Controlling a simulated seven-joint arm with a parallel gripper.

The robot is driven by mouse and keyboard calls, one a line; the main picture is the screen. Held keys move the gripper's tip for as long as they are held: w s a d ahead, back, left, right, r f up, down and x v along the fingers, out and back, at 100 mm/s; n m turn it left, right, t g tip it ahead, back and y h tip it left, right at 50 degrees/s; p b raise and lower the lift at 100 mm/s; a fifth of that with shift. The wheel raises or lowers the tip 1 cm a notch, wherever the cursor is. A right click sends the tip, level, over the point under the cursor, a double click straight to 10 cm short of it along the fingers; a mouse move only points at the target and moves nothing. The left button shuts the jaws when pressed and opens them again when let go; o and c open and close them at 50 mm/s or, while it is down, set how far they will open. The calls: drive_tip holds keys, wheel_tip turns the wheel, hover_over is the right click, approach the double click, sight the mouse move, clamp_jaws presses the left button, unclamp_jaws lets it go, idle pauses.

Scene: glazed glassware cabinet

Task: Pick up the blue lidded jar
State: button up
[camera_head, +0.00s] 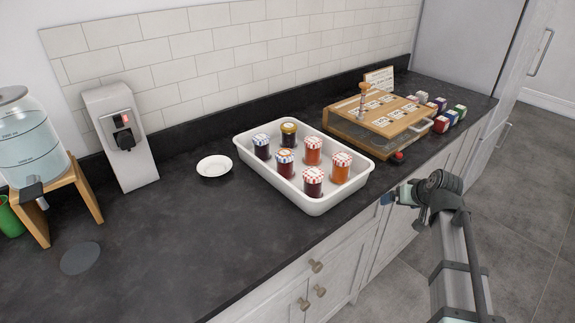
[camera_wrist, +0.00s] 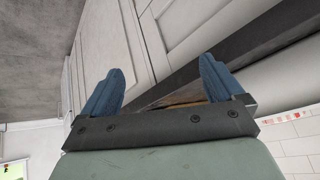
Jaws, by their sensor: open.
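My gripper (camera_head: 387,198) is off the counter's front edge, in front of the cabinet doors, at the right in the head view. In the wrist view my gripper (camera_wrist: 163,72) has its two blue fingers apart, with nothing between them. In the white tray (camera_head: 240,160) stand several jars with patterned lids. A dark jar (camera_head: 261,146) at the tray's left has a bluish checked lid. Another dark jar (camera_head: 285,164) has a lid with blue and red tones. Small containers at the far right include a bluish one (camera_head: 439,104). I cannot tell for sure which is the blue lidded jar.
A wooden box with a glazed front (camera_head: 345,127) stands right of the tray, a red knob (camera_head: 398,156) before it. A white saucer (camera_head: 214,167), a grey dispenser (camera_head: 122,140) and a water tank (camera_head: 28,140) are left. The front-left counter is mostly clear.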

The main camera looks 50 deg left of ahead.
drive_tip(key=s+a+r+n+y, duration=0.1)
drive_tip(key=s+a+r+y, duration=0.1)
drive_tip(key=a+r, duration=0.7)
drive_tip(key=n+g+h, duration=0.2)
drive_tip(key=n, duration=0.3)
approach(285, 154)
drive_tip(key=x, duration=0.7)
drive_tip(key=shift+s+a+f, duration=0.1)
drive_tip(key=shift+a+f, duration=0.1)
drive_tip(key=shift+f, duration=0.1)
drive_tip(key=shift+w+x, duration=0.2)
drive_tip(key=shift+x, duration=2.45)
drive_tip(key=c, duration=1.2)
drive_tip(key=shift+c, duration=0.6)
drive_tip(key=shift+r, duration=0.1)
